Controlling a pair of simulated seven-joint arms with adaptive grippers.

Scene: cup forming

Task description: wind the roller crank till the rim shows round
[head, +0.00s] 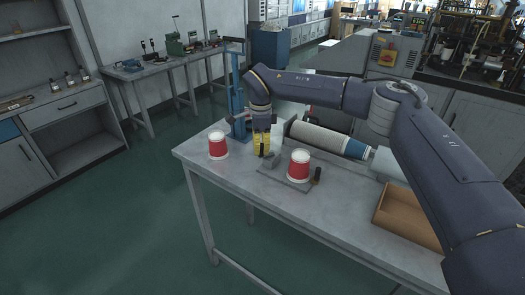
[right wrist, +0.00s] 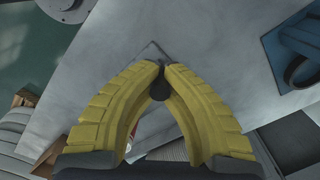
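A rolling fixture (head: 285,183) lies on the table, with a grey block at its left end. A red cup with a white rim (head: 299,166) stands upright on it. My right gripper (head: 263,150) points down at the block, left of that cup. In the right wrist view its bowed yellow fingers (right wrist: 161,68) close in around a dark round knob (right wrist: 159,90), which looks like the crank's handle. The crank arm is hidden. I cannot tell how round the rim is. My left gripper is out of view.
Another red cup (head: 218,146) stands left of the gripper. A blue upright stand (head: 237,105) is behind it. A white and blue cylinder (head: 328,140) lies behind the fixture. An open brown box (head: 408,215) sits at right. The table's front strip is clear.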

